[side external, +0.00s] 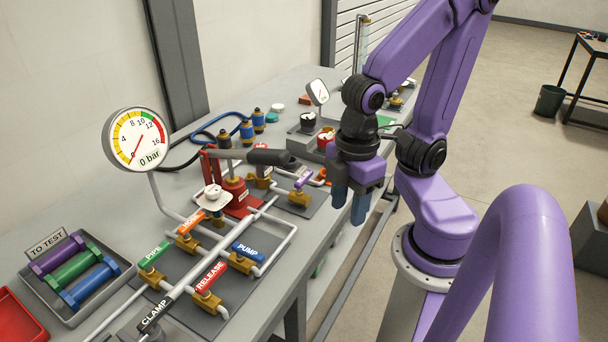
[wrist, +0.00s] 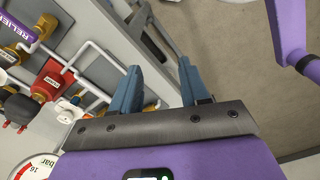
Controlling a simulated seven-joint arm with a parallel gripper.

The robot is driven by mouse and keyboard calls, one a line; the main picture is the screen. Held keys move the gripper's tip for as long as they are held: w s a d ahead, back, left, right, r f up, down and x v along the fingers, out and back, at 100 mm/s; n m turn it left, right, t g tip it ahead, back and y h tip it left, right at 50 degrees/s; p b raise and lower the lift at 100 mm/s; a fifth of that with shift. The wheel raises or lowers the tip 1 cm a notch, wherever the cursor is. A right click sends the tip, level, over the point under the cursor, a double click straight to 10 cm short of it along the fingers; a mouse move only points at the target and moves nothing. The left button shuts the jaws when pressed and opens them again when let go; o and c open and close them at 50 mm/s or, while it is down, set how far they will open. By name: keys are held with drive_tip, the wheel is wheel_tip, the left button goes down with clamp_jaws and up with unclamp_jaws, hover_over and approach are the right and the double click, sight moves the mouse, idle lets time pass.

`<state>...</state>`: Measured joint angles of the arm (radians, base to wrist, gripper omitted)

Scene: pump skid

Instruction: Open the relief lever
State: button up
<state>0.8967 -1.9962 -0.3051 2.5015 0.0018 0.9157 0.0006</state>
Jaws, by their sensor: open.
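The relief lever (side external: 303,180) is a short purple handle on a brass valve, at the right end of the pipework near the bench's front edge. In the wrist view the purple lever (wrist: 18,28) with its RELIEF lettering lies at the upper left corner, partly cut off. My gripper (side external: 349,205) hangs to the right of the lever, fingers pointing down, apart from it and beyond the bench's front edge in the picture. In the wrist view its two blue fingers (wrist: 160,68) are spread with nothing between them.
Other labelled levers stand close by: blue PUMP (side external: 247,252), red RELEASE (side external: 212,276), green PIPE (side external: 153,254) and black CLAMP (side external: 155,316). A red hand pump (side external: 236,192) with a dark handle stands left of the relief valve. The large gauge (side external: 137,139) shows 0 bar.

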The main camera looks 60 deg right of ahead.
drive_tip(key=shift+r, duration=0.25)
drive_tip(key=c, duration=0.5)
drive_tip(key=shift+m, duration=0.4)
drive_tip(key=r, duration=0.4)
drive_tip(key=shift+w+a+r, duration=0.15)
drive_tip(key=shift+w+r, duration=0.25)
clamp_jaws()
drive_tip(key=w+d+r+m+g+h, duration=0.1)
drive_tip(key=w+d+m, duration=0.2)
drive_tip(key=w+m, duration=1.1)
drive_tip(key=w+d+r+m+g+h, duration=0.1)
drive_tip(key=w+d+m, duration=0.2)
drive_tip(key=w+m, duration=1.05)
drive_tip(key=w+d+f+m+g+y, duration=0.1)
drive_tip(key=d+m, duration=0.7)
drive_tip(key=m, duration=0.2)
drive_tip(key=w+d+f+m+g+y, duration=0.1)
drive_tip(key=d+f+m+g, duration=0.1)
drive_tip(key=d+m, duration=0.75)
wheel_tip(320, 180, down, 6)
drive_tip(key=a, duration=0.2)
drive_tip(key=shift+w+m, duration=0.15)
drive_tip(key=shift+m, duration=0.25)
